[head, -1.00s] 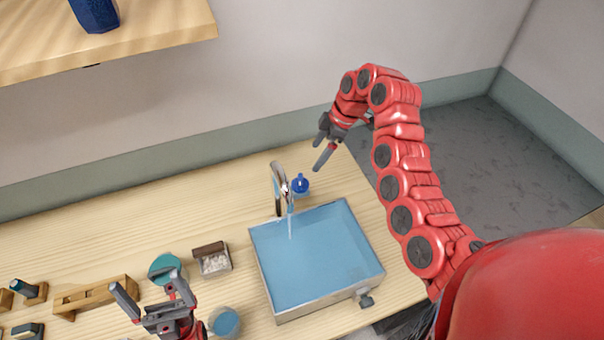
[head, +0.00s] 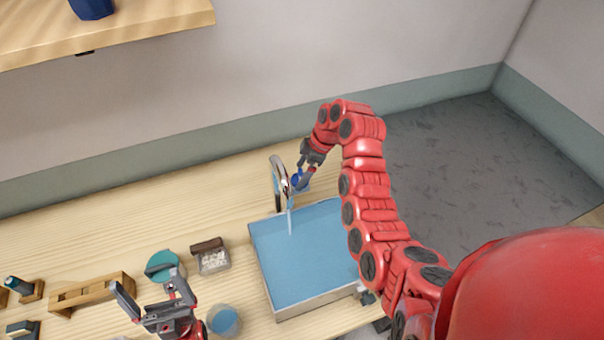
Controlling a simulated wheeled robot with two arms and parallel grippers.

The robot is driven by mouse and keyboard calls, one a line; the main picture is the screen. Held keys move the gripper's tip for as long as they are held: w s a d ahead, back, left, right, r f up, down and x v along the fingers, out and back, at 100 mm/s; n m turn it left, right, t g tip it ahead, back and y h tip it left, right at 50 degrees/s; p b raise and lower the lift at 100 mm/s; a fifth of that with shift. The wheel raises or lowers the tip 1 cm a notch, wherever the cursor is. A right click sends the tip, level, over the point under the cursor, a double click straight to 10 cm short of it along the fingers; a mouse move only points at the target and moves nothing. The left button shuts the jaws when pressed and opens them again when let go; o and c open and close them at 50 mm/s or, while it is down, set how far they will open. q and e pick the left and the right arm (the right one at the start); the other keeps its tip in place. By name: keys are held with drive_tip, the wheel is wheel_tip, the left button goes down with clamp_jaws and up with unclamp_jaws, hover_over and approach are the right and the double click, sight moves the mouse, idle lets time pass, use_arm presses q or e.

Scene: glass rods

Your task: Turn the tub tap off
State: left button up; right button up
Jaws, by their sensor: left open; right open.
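The tub tap is a curved silver spout (head: 276,180) at the back edge of the blue tub (head: 310,295). A thin stream of water (head: 291,222) falls from it into the tub. The tap's blue handle (head: 296,181) is just right of the spout, partly hidden by my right gripper (head: 300,183). My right gripper is open with its fingers at the handle; I cannot tell whether they touch it. My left gripper (head: 148,290) is open and empty at the lower left, far from the tap.
Left of the tub are a small box of white pieces (head: 212,259), a teal round lid or dish (head: 161,265), a jar with blue contents (head: 223,321) and a wooden rack (head: 92,294). A shelf (head: 140,28) with a blue vase (head: 91,8) overhangs the upper left.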

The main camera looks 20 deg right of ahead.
drive_tip(key=shift+c, duration=0.9)
drive_tip(key=c, duration=1.2)
